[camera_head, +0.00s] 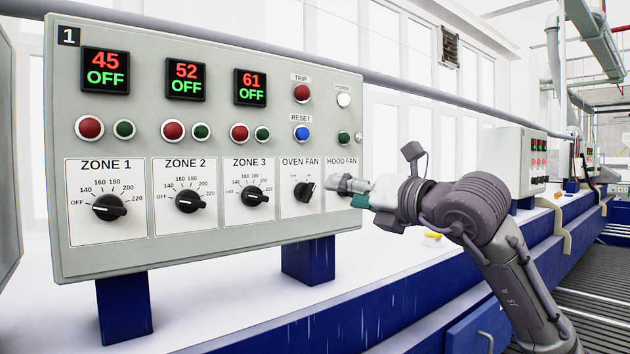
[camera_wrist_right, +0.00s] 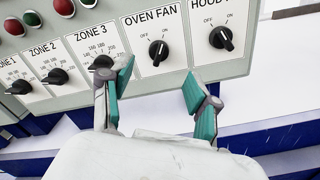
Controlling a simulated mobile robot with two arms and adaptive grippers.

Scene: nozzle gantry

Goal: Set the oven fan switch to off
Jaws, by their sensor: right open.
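The oven fan switch (camera_head: 304,191) is a black rotary knob under the OVEN FAN label on the grey control panel (camera_head: 215,130). It also shows in the right wrist view (camera_wrist_right: 158,51), with OFF at its upper left and ON at its upper right. The knob's pointer appears to lean up and right, toward ON; the mark is small. My right gripper (camera_head: 345,190) is open and empty in front of the panel, just right of the switch. In the right wrist view its teal fingers (camera_wrist_right: 158,72) stand apart below the knob, not visibly touching it. My left gripper is out of view.
Blue legs (camera_head: 308,261) hold the panel above a white bench. Space in front is clear.

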